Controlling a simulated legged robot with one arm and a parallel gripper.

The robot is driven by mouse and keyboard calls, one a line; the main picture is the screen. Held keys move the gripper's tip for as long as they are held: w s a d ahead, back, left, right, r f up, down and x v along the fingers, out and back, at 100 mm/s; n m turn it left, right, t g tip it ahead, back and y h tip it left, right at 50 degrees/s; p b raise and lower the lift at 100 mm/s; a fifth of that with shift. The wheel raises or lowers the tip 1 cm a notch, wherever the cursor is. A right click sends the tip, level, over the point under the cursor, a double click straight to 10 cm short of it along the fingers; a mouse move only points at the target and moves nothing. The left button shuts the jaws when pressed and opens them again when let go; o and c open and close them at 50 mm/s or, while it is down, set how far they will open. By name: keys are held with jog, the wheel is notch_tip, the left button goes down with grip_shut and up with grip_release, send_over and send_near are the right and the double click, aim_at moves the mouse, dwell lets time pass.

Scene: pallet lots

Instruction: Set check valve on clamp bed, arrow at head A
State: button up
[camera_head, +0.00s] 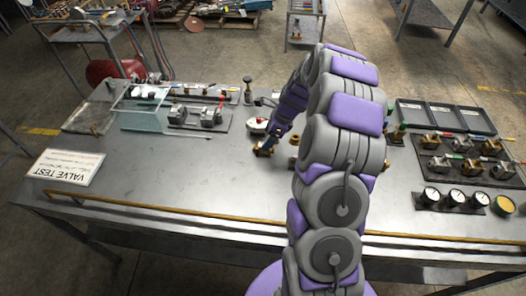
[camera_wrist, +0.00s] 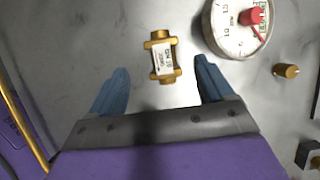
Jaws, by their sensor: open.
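The check valve (camera_wrist: 162,56) is a small brass body with a pale label, lying on the grey bench. The label's print, including any arrow, is too small to read surely. My gripper (camera_wrist: 161,66) is open, one blue finger on each side of the valve, with gaps to both. In the head view my gripper (camera_head: 268,143) is low over the bench beside the brass valve (camera_head: 263,152), partly hidden by my arm. A dark base with two grey blocks (camera_head: 209,117) and a red handle, at left, looks like the clamp bed. I cannot make out head A.
A white dial gauge (camera_wrist: 236,30) with a red part and a small brass fitting (camera_wrist: 286,71) lie right of the valve. Several valves (camera_head: 437,143), gauges (camera_head: 453,198) and black trays (camera_head: 443,117) stand at right. A VALVE TEST sign (camera_head: 66,166) lies at left. The front-left bench is clear.

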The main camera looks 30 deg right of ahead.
jog(key=shift+w+a+f, duration=0.15)
jog(key=shift+a+f, duration=0.05)
jog(key=shift+f, duration=0.45)
jog(key=shift+w+d+f+b, duration=0.1)
jog(key=shift+d+f+b, duration=0.25)
jog(key=shift+f, duration=0.15)
jog(key=b+x, duration=0.1)
jog(key=x, duration=0.2)
jog(key=shift+w+f, duration=0.1)
jog(key=shift+f, duration=0.2)
jog(key=shift+w+a+f+b, duration=0.1)
jog(key=shift+a+f+b, duration=0.15)
jog(key=shift+a, duration=0.25)
jog(key=shift+a+r, duration=0.1)
jog(key=shift+c, duration=1.1)
jog(key=shift+d, duration=0.45)
jog(key=c, duration=0.5)
jog(key=shift+a, duration=0.25)
jog(key=c, duration=0.5)
jog(key=shift+d, duration=0.1)
jog(key=shift+c, duration=1.4)
